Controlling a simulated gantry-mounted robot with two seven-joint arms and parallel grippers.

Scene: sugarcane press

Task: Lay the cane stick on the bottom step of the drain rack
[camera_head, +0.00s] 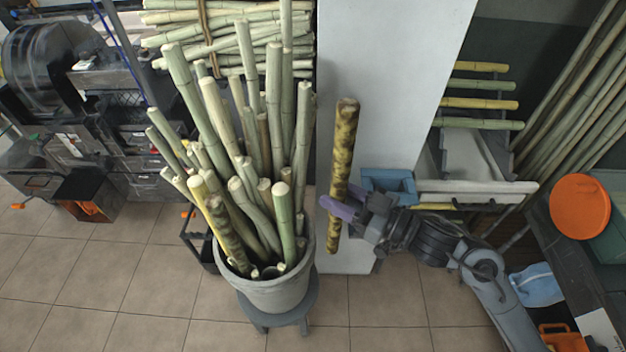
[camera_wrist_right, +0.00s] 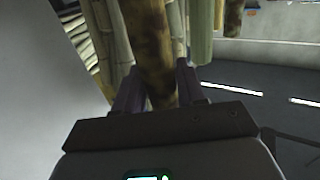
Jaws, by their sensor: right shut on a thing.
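My right gripper (camera_head: 340,206) is shut on a dark, mottled yellow-brown cane stick (camera_head: 343,150). The stick is held nearly upright, to the right of the bucket of canes and in front of a white panel. In the right wrist view the stick (camera_wrist_right: 150,45) stands between the purple fingers (camera_wrist_right: 155,92). Part of another yellow stick (camera_head: 438,206) shows low down, below the white tray. My left gripper is not in view.
A grey bucket (camera_head: 275,293) full of upright canes stands on a stool left of the held stick. A blue box (camera_head: 388,185) is just behind my right gripper. Tall canes (camera_head: 580,95) lean at the far right. An orange disc (camera_head: 580,206) is at right.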

